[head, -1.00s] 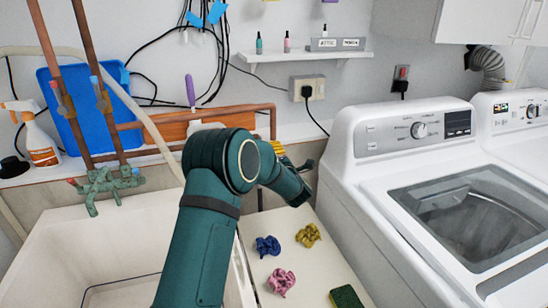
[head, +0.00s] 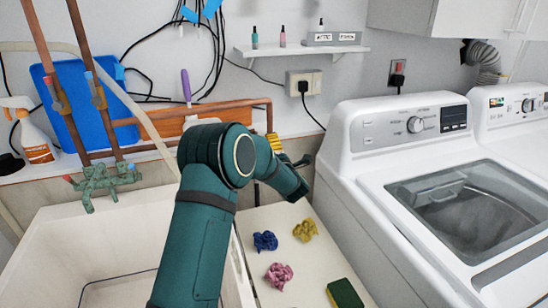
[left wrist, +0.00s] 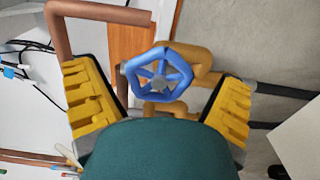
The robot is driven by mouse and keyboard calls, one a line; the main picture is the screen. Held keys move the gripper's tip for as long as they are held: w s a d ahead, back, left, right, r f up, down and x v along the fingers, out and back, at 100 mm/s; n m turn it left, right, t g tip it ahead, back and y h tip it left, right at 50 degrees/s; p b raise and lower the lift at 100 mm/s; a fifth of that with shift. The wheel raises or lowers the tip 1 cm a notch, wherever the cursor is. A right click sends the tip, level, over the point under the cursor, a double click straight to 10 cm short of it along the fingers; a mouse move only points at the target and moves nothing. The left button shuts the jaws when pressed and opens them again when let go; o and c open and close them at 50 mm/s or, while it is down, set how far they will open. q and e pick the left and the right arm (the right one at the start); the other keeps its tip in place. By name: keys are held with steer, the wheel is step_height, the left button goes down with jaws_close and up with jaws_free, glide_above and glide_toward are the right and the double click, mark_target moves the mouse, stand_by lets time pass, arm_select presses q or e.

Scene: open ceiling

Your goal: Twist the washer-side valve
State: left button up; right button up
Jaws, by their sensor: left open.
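The valve's blue handwheel (left wrist: 160,75) is in the middle of the left wrist view, on a brass-coloured pipe fitting (left wrist: 192,62). My left gripper (left wrist: 160,97) is open, with one yellow-padded finger on each side of the wheel and a gap on both sides. In the head view my left gripper (head: 278,143) shows only in part, beyond my green forearm, near the wall beside the washer (head: 350,190). The wheel is hidden there. My right gripper is not in view.
A sink (head: 50,235) stands at left with green taps (head: 102,182) above it. Crumpled cloths, among them a pink one (head: 279,274), and a sponge (head: 344,294) lie on the counter (head: 250,215). Copper pipes (head: 215,110) run along the wall.

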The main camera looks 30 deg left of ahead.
arm_select(q)
steer(key=v, duration=1.1)
steer(key=shift+s+d, duration=0.3)
